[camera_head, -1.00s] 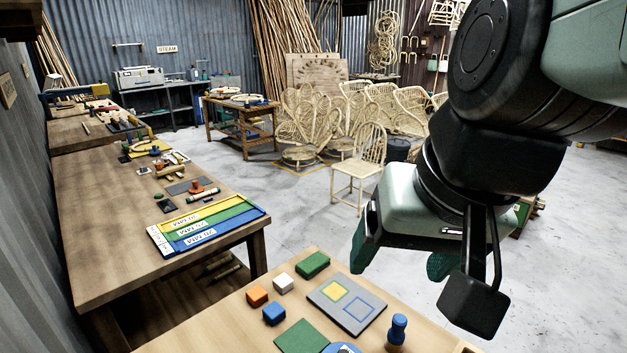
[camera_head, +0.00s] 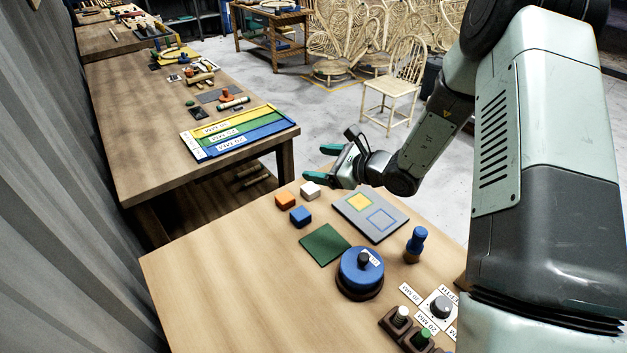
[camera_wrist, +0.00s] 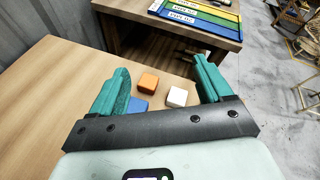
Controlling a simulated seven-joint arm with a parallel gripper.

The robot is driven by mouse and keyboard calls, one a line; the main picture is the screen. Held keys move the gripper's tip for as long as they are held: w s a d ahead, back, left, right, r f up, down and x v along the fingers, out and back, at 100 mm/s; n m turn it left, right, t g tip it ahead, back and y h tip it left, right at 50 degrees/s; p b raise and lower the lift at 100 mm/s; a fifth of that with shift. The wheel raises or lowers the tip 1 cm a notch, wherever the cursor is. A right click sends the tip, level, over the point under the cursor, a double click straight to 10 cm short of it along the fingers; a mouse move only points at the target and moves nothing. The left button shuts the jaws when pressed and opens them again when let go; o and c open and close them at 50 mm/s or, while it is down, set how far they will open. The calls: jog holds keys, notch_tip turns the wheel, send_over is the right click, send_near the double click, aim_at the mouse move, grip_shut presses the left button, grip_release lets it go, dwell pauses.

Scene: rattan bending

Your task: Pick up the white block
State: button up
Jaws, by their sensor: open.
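The white block (camera_head: 310,190) is a small cube on the near table, right of the orange block. It also shows in the wrist view (camera_wrist: 177,97), between my two fingers and nearer the right one. My gripper (camera_head: 315,163) has teal fingers, spread wide and empty. In the head view it is at the table's far edge, its lower finger just above the white block in the picture. It appears to be above the table. No contact with the white block shows.
The orange block (camera_head: 285,201) and blue block (camera_head: 300,216) sit close to the white one. A grey board with coloured squares (camera_head: 346,222) lies to the right, a green square (camera_head: 324,245) in front. A blue round object (camera_head: 361,268) stands nearer. The table's left part is bare.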

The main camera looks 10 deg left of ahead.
aim_at(311, 188)
jog(key=d+f+m+t, duration=0.1)
jog(key=f+m, duration=0.1)
jog(key=f, duration=0.2)
jog(key=w+d+f+m+h, duration=0.1)
jog(key=f+m, duration=0.1)
jog(key=f, duration=0.2)
jog(key=w+f+m+t+h, duration=0.1)
jog(key=f+m, duration=0.1)
jog(key=f, duration=0.2)
jog(key=shift+d+f+m+t, duration=0.15)
jog(key=shift+d+m+t, duration=0.15)
jog(key=shift+d, duration=0.1)
jog(key=shift+h, duration=0.3)
jog(key=x, duration=0.5)
jog(key=shift+w+f, duration=0.15)
jog(key=shift+f, duration=0.15)
jog(key=shift+x, duration=2.75)
jog(key=shift+f, duration=0.15)
jog(key=shift+c, duration=0.2)
jog(key=c, duration=1)
